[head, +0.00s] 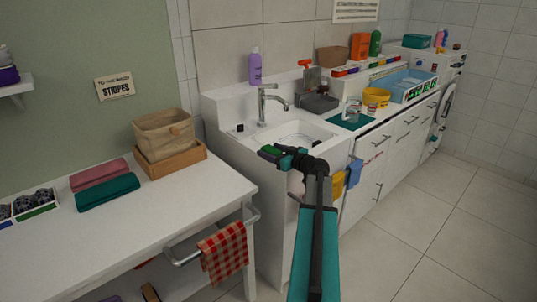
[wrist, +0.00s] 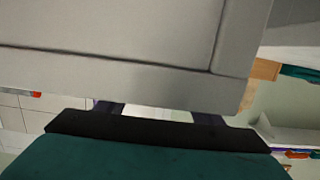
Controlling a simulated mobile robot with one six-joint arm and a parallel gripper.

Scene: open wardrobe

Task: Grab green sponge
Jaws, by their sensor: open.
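My gripper (head: 283,157) is at the front left edge of the white sink (head: 318,133) in the head view. A small bright green patch (head: 271,150) shows right at my gripper there; I cannot tell whether it is the green sponge or part of my gripper. In the wrist view my gripper (wrist: 158,113) has its two dark fingers apart, with nothing seen held between them. A large pale grey panelled surface (wrist: 120,50) fills the view beyond them and hides much. No sponge is clear in the wrist view.
A faucet (head: 263,105), purple bottle (head: 255,67) and grey rack (head: 316,103) stand around the sink. A yellow bucket (head: 376,97) and blue basin (head: 405,85) are farther right. A white table (head: 165,210) with a basket (head: 164,134) stands left. Floor at right is clear.

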